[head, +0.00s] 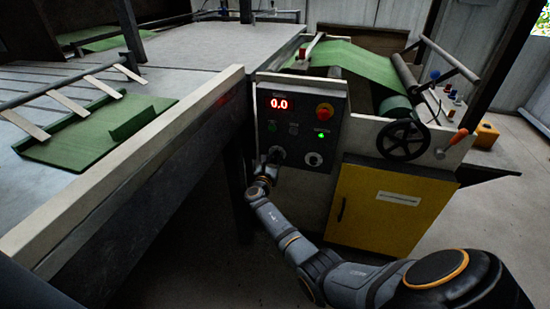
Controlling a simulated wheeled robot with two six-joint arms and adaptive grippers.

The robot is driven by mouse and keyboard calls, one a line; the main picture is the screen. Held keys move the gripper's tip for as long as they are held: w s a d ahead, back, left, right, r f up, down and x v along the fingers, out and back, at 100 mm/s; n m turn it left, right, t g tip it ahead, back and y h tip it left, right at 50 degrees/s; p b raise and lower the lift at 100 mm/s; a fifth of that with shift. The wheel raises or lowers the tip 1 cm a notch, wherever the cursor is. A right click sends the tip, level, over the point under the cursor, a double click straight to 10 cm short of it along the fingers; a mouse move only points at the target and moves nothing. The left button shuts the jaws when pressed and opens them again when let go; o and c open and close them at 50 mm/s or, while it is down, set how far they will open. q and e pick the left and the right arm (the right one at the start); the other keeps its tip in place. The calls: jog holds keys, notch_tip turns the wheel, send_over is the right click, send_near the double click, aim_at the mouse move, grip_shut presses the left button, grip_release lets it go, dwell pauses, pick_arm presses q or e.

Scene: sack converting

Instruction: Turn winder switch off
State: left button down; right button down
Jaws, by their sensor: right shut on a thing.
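The dark control panel (300,110) stands on the winder's front, with a red display (279,103) reading 0.0. My right gripper (272,159) is at the panel's lower left and is shut on a switch (277,152) there. The gripper hides most of this switch, so its setting cannot be read. A second round switch (313,159) sits to its right, apart from the gripper. A green light (321,135) is lit above that one. The labels are too small to read. My left gripper is not in view.
A red stop button (325,111) is at the panel's upper right. A black handwheel (404,139) and an orange-handled lever (452,143) are farther right. A yellow cabinet door (377,208) is below. The long table edge (130,155) and its leg bound the left side.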

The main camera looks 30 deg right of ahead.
jog(key=c, duration=1.4)
grip_release()
jog(key=shift+c, duration=0.2)
jog(key=shift+a, duration=0.1)
jog(key=v, duration=1.2)
